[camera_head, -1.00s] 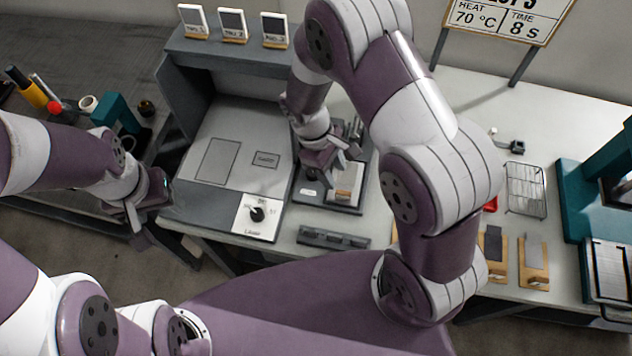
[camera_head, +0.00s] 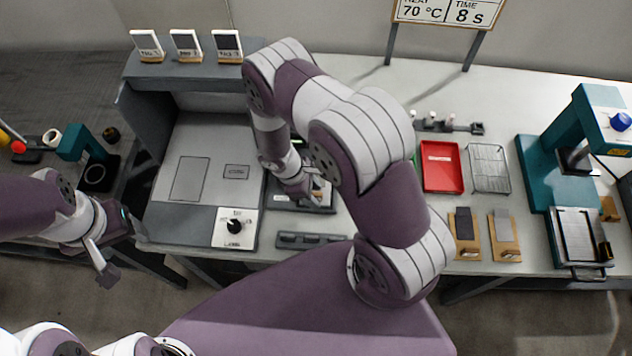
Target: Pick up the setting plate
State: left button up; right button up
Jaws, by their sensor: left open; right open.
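I cannot tell for certain which piece is the setting plate. A dark fixture (camera_head: 285,204) stands on the table right of the grey lamp box, with a small light and wood-coloured piece (camera_head: 321,191) on it. My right gripper (camera_head: 306,192) is open, pointing down over this fixture beside the small piece. The arm and gripper hide much of the fixture, and I cannot tell whether they touch. My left gripper (camera_head: 106,272) is open and empty, off the left front of the table.
A grey lamp box with a dial panel (camera_head: 235,228) is at left. A dark slotted bar (camera_head: 311,240) lies at the front edge. Right are a red tray (camera_head: 441,168), a wire rack (camera_head: 489,168), two wooden stands (camera_head: 505,236) and a teal press (camera_head: 541,173).

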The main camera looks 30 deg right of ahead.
grip_shut()
jog(key=shift+r, duration=0.1)
